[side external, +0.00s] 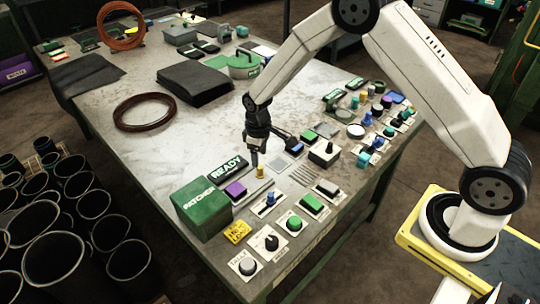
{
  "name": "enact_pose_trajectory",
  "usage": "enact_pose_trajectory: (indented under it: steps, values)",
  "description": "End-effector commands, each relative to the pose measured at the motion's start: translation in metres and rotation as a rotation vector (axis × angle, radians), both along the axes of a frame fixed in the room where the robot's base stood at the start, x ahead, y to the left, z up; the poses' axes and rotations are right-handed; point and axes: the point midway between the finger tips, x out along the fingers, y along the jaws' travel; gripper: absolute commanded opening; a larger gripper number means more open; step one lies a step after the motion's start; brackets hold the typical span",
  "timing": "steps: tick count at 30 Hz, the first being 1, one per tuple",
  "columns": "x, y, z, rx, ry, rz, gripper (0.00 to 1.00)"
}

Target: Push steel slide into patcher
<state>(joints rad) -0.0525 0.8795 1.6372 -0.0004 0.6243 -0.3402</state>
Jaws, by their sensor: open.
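The patcher (203,208) is a green box with white lettering at the table's front left corner. A purple block (236,190) sits just to its right on a narrow grey strip, and a small brass-coloured knob (261,172) stands beyond it. The strip looks like the steel slide, but its outline is too small to make out. My gripper (254,164) points down with open jaws beside the brass knob, just left of it and close. I cannot tell whether it touches the knob. The patcher's opening is not visible.
Buttons and knobs, including a green button (294,223), crowd the front edge. Black sleeves (58,250) stand left of the table.

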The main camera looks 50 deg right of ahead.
Motion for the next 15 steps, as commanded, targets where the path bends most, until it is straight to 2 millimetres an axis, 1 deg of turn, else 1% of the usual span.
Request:
enact_pose_trajectory:
  steps: [9, 15]
  values:
    - [-0.001, 0.0, -0.037, -0.001, 0.002, -0.001, 0.65]
    - [-0.001, 0.0, -0.055, -0.002, 0.001, -0.001, 0.65]
